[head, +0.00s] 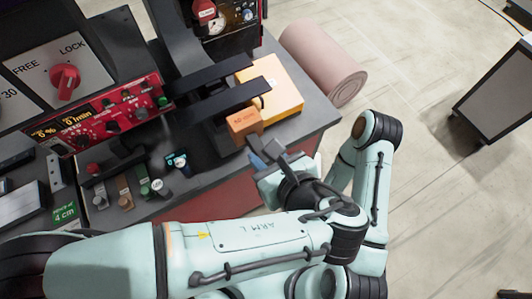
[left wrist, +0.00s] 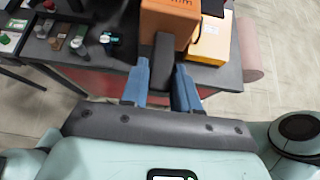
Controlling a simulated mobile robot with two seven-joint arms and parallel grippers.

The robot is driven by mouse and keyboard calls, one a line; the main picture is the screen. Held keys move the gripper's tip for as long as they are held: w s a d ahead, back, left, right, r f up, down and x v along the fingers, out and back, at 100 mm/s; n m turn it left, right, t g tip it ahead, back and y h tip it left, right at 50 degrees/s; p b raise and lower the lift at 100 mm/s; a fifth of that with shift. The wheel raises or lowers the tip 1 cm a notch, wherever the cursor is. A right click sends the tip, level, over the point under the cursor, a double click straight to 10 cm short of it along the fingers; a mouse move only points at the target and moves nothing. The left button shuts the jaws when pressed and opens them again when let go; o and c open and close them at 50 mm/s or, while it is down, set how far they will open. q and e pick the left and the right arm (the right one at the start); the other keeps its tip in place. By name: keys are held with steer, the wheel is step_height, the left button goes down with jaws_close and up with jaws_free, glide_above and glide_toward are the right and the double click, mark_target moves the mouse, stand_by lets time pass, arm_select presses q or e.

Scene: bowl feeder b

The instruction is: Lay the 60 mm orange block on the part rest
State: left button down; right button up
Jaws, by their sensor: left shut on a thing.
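The orange block (head: 243,122) has "60 mm" print on its side and is at the right end of the bench, in front of a larger yellow-orange box. It also shows at the top of the left wrist view (left wrist: 166,22). My left gripper (head: 262,152) is at the block's near side. In the left wrist view its blue fingers (left wrist: 162,85) are shut on a dark grey bar (left wrist: 163,62) that reaches up to the block and looks like its handle. I cannot tell whether the block touches what is below it. I cannot make out the part rest surely. My right gripper is not in view.
The yellow-orange box (head: 283,88) lies close behind the block. Two dark bars (head: 212,98) extend beside it. A red control panel (head: 105,115) and several small coloured knobs or pegs stand to the left. A pink roll (head: 325,62) lies beyond the bench edge.

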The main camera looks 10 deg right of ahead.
mark_target(250, 133)
arm_select(q)
steer(key=w, duration=0.2)
steer(key=w+a+p, duration=0.1)
steer(key=w, duration=0.1)
steer(key=w+p, duration=0.1)
steer(key=shift+w+a+r, duration=0.2)
steer(key=shift+w+a, duration=0.2)
steer(key=shift+w+a+p, duration=0.15)
steer(key=shift+w+a, duration=0.05)
steer(key=shift+w, duration=0.4)
steer(key=shift+w+a+p, duration=0.15)
steer(key=shift+w+a, duration=0.05)
steer(key=shift+w, duration=0.35)
steer(key=shift+w+a+f, duration=0.1)
steer(key=shift+w+a, duration=0.35)
steer(key=shift+w, duration=0.9)
steer(key=shift+w+a+r, duration=0.1)
steer(key=shift+w+a, duration=0.3)
steer(key=shift+w, duration=1)
steer(key=shift+w+a+f, duration=0.1)
steer(key=shift+w+a, duration=0.35)
steer(key=shift+w, duration=0.9)
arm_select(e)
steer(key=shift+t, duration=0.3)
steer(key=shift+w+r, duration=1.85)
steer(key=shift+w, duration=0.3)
